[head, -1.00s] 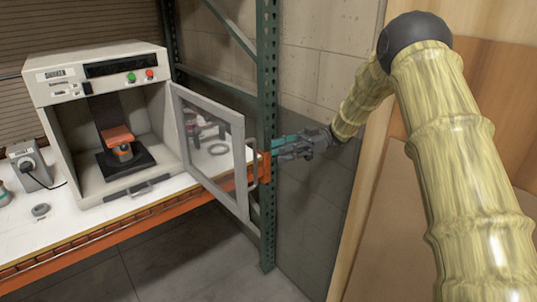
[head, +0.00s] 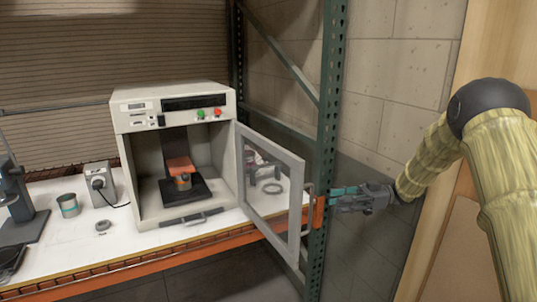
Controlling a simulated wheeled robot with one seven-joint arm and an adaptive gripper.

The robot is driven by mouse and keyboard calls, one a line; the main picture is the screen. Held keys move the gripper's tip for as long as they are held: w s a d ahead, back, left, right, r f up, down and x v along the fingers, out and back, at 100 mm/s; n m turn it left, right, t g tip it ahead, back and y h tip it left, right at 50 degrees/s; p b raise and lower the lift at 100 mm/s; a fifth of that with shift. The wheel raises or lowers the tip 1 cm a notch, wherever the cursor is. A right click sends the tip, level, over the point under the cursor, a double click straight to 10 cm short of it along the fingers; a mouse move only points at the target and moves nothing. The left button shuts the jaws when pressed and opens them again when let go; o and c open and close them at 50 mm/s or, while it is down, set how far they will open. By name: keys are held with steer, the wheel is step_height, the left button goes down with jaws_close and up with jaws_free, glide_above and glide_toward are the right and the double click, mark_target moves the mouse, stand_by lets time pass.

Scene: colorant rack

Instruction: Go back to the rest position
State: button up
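My gripper (head: 335,197) is at the right of the head view, at the end of my arm, beside the outer edge of the machine's open door (head: 272,190). Its fingertips are close to the door handle (head: 306,208) and the green rack post. I cannot tell whether they touch the handle or whether the fingers are open or shut. The white machine (head: 125,165) stands on the bench with its door swung wide open. Inside it, a small can (head: 183,183) sits on a dark base under an orange clamp plate (head: 181,166).
The white bench (head: 60,245) has an orange front beam. A can (head: 68,205), a grey box with a cable (head: 100,184), a ring (head: 103,226) and a dark stand (head: 20,205) are left of the machine. A green post (head: 328,120) and block wall stand at right.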

steer(key=w+a+f+m+t+h, duration=0.1)
steer(key=a+f+m+t, duration=0.35)
steer(key=f, duration=0.35)
steer(key=a+f+m+t+h, duration=0.1)
steer(key=a+f+m+t, duration=0.3)
steer(key=f+t, duration=0.3)
steer(key=s+f+m+t+h, duration=0.1)
steer(key=s+f+m+h, duration=0.35)
steer(key=f, duration=0.55)
steer(key=s+f+m+h, duration=0.3)
steer(key=s+f+h, duration=0.15)
steer(key=f, duration=0.65)
steer(key=s+d+f+m+g+h, duration=0.1)
steer(key=s+f+g+h, duration=0.1)
steer(key=s+f, duration=0.45)
steer(key=s+d+f+m+g+h, duration=0.1)
steer(key=s+f+g+h, duration=0.15)
steer(key=s, duration=0.75)
steer(key=s+d+f+m+g+h, duration=0.1)
steer(key=s+g, duration=0.1)
steer(key=s, duration=1)
steer(key=s+d+f+m+g+h, duration=0.1)
steer(key=s+g, duration=0.2)
steer(key=s, duration=0.9)
steer(key=shift+d+f+h, duration=0.2)
steer(key=shift+h, duration=0.15)
